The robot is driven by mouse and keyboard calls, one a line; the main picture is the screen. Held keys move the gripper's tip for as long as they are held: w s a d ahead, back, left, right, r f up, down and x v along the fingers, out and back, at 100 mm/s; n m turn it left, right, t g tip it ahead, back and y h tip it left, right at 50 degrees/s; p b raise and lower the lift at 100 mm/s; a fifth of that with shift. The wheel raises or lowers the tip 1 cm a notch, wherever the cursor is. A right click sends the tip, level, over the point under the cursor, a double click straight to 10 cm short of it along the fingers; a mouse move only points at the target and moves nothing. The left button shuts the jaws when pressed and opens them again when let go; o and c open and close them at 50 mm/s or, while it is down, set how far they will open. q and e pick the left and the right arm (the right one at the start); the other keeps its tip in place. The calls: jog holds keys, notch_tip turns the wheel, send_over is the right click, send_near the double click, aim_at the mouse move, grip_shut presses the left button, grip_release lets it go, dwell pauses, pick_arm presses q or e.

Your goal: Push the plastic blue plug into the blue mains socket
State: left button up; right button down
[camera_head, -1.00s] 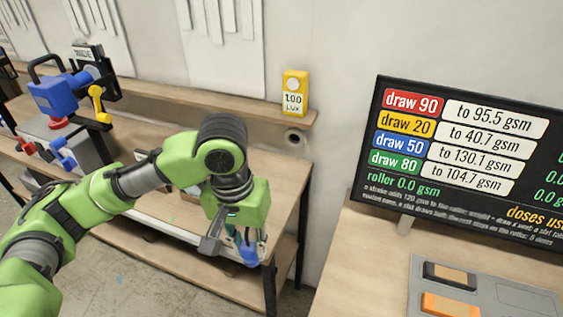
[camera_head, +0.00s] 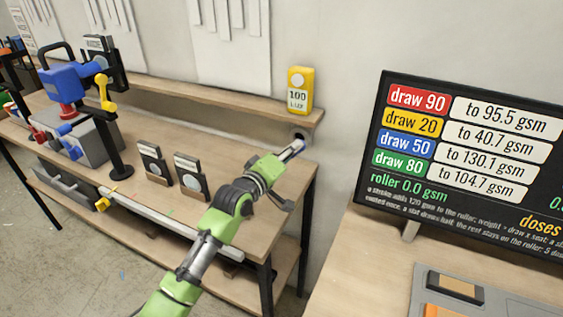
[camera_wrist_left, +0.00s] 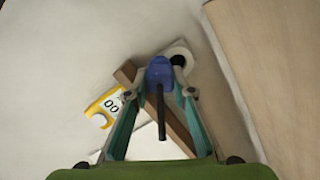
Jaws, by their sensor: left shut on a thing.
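My left gripper (camera_head: 283,158) is shut on the blue plug (camera_head: 294,148), beside the wall at the bench's right end. In the left wrist view the blue plug (camera_wrist_left: 159,71) sits between the fingertips of the gripper (camera_wrist_left: 160,92), with a black cord or stem trailing back toward the palm. A round, pale wall fitting with a dark hole (camera_head: 300,136) is just beyond the plug, below the shelf. In the wrist view this fitting (camera_wrist_left: 179,52) lies behind and slightly right of the plug, which partly covers it. I cannot see blue on it. Contact cannot be told. My right gripper is not in view.
The wooden shelf (camera_head: 225,99) runs above the fitting and carries a yellow lux meter (camera_head: 300,91). Two dark upright holders (camera_head: 190,176) stand on the bench (camera_head: 235,158), left of my arm. A display board (camera_head: 455,150) stands at the right.

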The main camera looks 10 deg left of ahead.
pick_arm(q)
jog(key=shift+n+t+y, duration=0.6)
jog(key=shift+t+y, duration=0.2)
jog(key=a+f, duration=0.3)
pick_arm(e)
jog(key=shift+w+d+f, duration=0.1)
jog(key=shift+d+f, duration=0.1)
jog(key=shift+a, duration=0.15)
